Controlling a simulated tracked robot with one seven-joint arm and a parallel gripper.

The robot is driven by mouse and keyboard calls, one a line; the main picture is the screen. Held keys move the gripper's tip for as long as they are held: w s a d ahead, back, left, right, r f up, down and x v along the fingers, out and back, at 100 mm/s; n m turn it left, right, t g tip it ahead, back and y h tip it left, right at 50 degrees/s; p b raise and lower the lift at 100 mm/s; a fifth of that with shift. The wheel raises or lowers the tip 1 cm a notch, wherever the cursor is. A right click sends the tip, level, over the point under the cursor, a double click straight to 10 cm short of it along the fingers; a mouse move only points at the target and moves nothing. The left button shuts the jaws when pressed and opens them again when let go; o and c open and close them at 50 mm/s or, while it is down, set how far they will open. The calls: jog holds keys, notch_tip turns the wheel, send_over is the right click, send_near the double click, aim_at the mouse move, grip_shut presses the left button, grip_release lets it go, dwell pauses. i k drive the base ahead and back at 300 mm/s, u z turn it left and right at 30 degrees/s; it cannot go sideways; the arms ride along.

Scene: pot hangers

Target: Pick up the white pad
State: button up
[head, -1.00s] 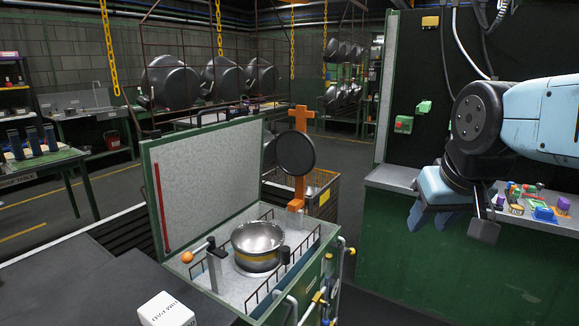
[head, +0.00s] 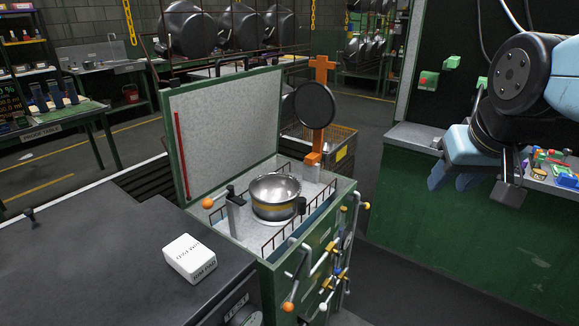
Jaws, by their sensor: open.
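The white pad (head: 190,259) is a small white block with dark lettering on its top and front side. It lies flat on the dark grey worktop (head: 110,275) at the lower left of the head view, with clear space around it. My gripper (head: 455,182) is at the right, far from the pad, in front of the ledge of the green bench.
A green machine with a raised lid (head: 225,130) stands right of the pad, holding a metal pot (head: 275,196). Levers with orange knobs (head: 207,203) stick out of it. An orange post (head: 318,110) carries a black disc. The green bench (head: 420,225) at right holds small coloured items.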

aim_at(193, 259)
jog(key=z, duration=1.6)
jog(key=i, duration=0.1)
jog(key=u, duration=3.2)
jog(key=k, duration=0.85)
jog(key=u, duration=0.2)
jog(key=i, duration=0.85)
jog(key=z, duration=0.1)
